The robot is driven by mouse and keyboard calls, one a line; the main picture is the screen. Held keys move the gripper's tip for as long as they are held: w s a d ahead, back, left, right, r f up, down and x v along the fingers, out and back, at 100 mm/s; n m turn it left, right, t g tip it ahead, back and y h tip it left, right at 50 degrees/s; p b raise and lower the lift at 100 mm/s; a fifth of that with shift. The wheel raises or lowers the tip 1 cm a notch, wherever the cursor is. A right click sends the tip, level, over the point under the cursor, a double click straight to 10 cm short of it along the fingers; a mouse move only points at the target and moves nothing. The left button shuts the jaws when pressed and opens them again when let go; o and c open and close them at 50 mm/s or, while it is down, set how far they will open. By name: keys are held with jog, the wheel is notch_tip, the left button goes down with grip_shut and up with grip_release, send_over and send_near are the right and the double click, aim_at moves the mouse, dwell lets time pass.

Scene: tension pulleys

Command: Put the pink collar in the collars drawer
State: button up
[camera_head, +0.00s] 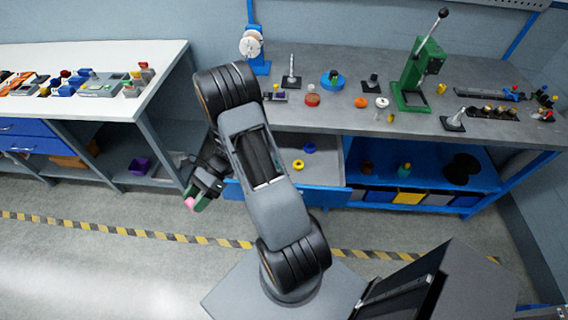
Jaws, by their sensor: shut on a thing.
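My gripper (195,199) is left of centre, low in front of the bench and pointing down. It is shut on the pink collar (189,204), of which only a small part shows; the fingers hide the rest. An open drawer (325,170) in the grey bench holds a blue collar (310,147) and a yellow collar (298,164). My arm hides the drawer's left part. The gripper and the pink collar are left of the drawer, apart from it. I cannot read a label on the drawer.
The grey bench top (340,118) carries a green press (412,75), an orange ring (361,102), a red round part (312,99) and several small tools. A white table (150,70) with parts stands at left. A purple bin (139,166) sits on a low shelf. The striped floor is clear.

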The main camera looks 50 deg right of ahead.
jog(key=s+d+f+n+g+h+b, duration=0.5)
jog(key=s+d+f+n+g+h, duration=0.3)
jog(key=s+d+n+g+h, duration=0.5)
jog(key=w+d+n+t+h+b, duration=0.25)
jog(key=d+n+h+b, duration=0.25)
jog(key=d+n+h, duration=0.9)
jog(key=s+d+f+m+t+y+b, duration=0.1)
jog(key=s+d+y+b, duration=0.1)
jog(key=s+d, duration=0.65)
jog(key=s+d+m+y+b, duration=0.15)
jog(key=s+d, duration=0.45)
jog(key=d, duration=0.6)
jog(key=p, duration=0.2)
send_over(308, 181)
jog(key=shift+n+y, duration=0.35)
jog(key=f, duration=0.8)
jog(key=shift+s+d+f, duration=0.3)
jog(key=shift+s+f, duration=0.05)
jog(key=shift+s, duration=0.05)
jog(key=shift+w+a+f, duration=0.1)
jog(key=shift+w+f, duration=0.1)
jog(key=shift+f, duration=0.1)
jog(key=shift+w+a+f, duration=0.1)
jog(key=shift+w+f, duration=0.05)
jog(key=shift+f, duration=0.75)
jog(key=shift+w+f, duration=0.1)
jog(key=shift+f, duration=0.8)
jog(key=shift+f, duration=0.15)
jog(key=o, duration=1)
jog(key=shift+c, duration=0.2)
